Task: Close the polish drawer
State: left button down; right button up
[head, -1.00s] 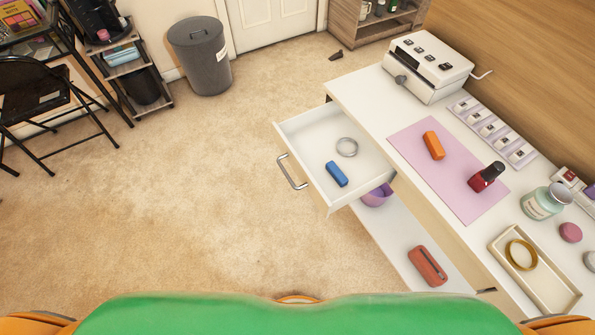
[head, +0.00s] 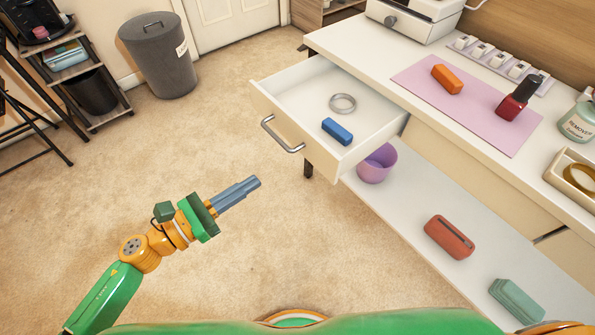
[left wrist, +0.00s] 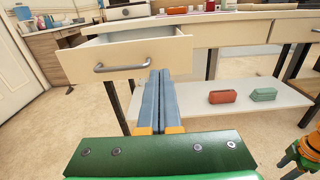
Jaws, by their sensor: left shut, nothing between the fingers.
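The polish drawer (head: 296,142) is a white drawer pulled out from the white table. It has a silver handle (head: 282,135) on its front and holds a blue block (head: 337,131) and a silver ring (head: 342,103). My left gripper (head: 255,183) is shut and empty, in front of and below the drawer, apart from it. In the left wrist view the drawer front (left wrist: 128,61) and handle (left wrist: 121,67) show just beyond the shut fingers (left wrist: 160,75).
A pink mat (head: 460,95) on the tabletop bears an orange block (head: 447,79) and a red polish bottle (head: 519,97). A purple bowl (head: 377,164) and a red case (head: 449,237) sit on the lower shelf (head: 411,199). A grey bin (head: 157,56) stands back left. Carpet before the drawer is clear.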

aim_at(313, 142)
pick_arm(q)
jog(key=p+x, duration=0.2)
jog(key=x, duration=1.2)
jog(key=shift+w+r, duration=0.1)
jog(key=shift+r, duration=0.05)
pick_arm(e)
jog(key=shift+d+r, duration=0.1)
jog(key=shift+r, duration=0.85)
jog(key=shift+w, duration=0.1)
